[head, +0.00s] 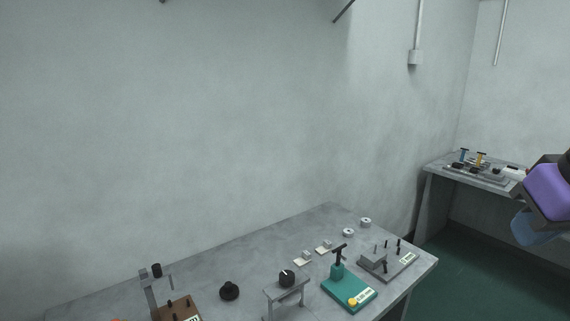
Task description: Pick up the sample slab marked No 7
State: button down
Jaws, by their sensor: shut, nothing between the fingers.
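Two small pale pieces, perhaps slabs, lie near the middle of the near grey table (220,258). The nearer pale piece (302,261) and the farther pale piece (324,249) each have a small light block on top. I cannot read a No 7 on either, so I cannot tell which slab is the marked one. A purple and dark part of my arm (546,190), with a blue piece below it, shows at the right edge. My gripper's fingers are not in view.
A teal fixture (347,292) with a black T-handle stands at the table's front right. A grey plate with pegs (389,261) is beside it. Two white rings (348,232) lie behind. A second table (480,176) stands far right.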

aim_at(326, 248)
jog(key=u, duration=0.35)
jog(key=i+l+u, duration=0.15)
jog(key=l+u, duration=0.15)
jog(key=u, duration=0.2)
jog(key=l+u, duration=0.7)
jog(key=u, duration=0.25)
jog(key=l+u, duration=0.1)
jog(key=l, duration=0.5)
jog(key=k+l+u, duration=0.1)
jog(key=l, duration=0.5)
jog(key=k+l, duration=0.1)
jog(key=l, duration=0.45)
jog(key=l+u, duration=0.05)
